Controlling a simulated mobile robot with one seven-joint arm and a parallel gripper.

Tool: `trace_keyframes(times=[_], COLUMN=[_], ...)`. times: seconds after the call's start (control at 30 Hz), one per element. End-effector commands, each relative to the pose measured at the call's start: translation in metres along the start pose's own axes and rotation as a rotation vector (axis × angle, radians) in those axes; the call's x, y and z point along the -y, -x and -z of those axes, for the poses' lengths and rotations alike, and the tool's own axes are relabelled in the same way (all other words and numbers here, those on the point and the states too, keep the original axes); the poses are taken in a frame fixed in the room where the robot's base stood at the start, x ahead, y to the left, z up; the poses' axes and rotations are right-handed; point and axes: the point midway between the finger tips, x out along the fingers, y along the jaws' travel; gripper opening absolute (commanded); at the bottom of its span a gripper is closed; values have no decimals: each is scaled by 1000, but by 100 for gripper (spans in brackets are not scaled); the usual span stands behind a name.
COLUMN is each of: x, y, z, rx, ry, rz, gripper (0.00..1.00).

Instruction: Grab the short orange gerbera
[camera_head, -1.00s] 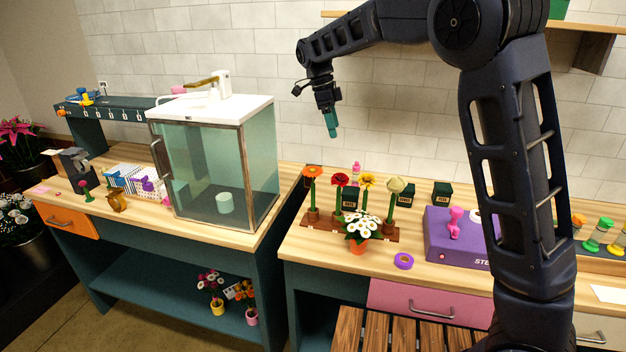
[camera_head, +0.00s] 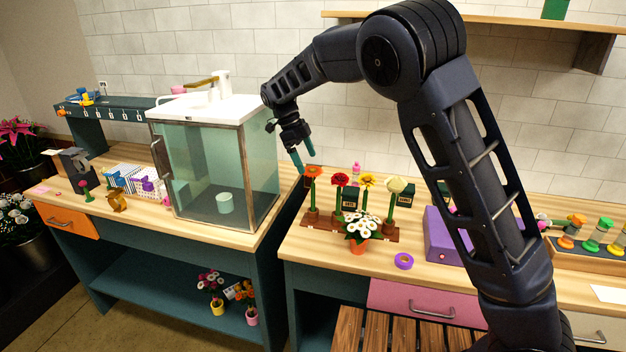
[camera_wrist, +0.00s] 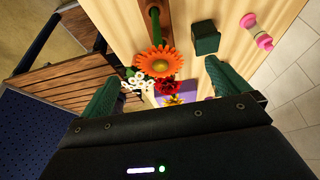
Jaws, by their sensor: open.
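The orange gerbera (camera_head: 313,172) stands upright at the left end of a brown wooden rack (camera_head: 350,229) on the right-hand bench. In the wrist view its orange bloom (camera_wrist: 158,62) shows from above, with its green stem beside it. My gripper (camera_head: 304,171) is open and empty, just above and beside the bloom in the head view. In the wrist view the two green fingers of my gripper (camera_wrist: 171,95) stand apart, with the bloom between and beyond them. I cannot tell the exact gap to the bloom.
A pot of white daisies (camera_head: 361,229) stands in front. A glass cabinet (camera_head: 215,165) is to the left. A dark green box (camera_wrist: 205,38) lies near in the wrist view.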

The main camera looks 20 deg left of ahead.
Motion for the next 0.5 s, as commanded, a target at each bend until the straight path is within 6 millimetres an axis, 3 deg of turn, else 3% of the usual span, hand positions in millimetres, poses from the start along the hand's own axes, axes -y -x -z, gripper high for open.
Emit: trace_keyframes(times=[0.23,0.5], x=[0,-1], y=[-15,-55], z=[0,0], rx=[-1,-1], ry=[1,1], rz=[-1,-2], gripper=[100,100])
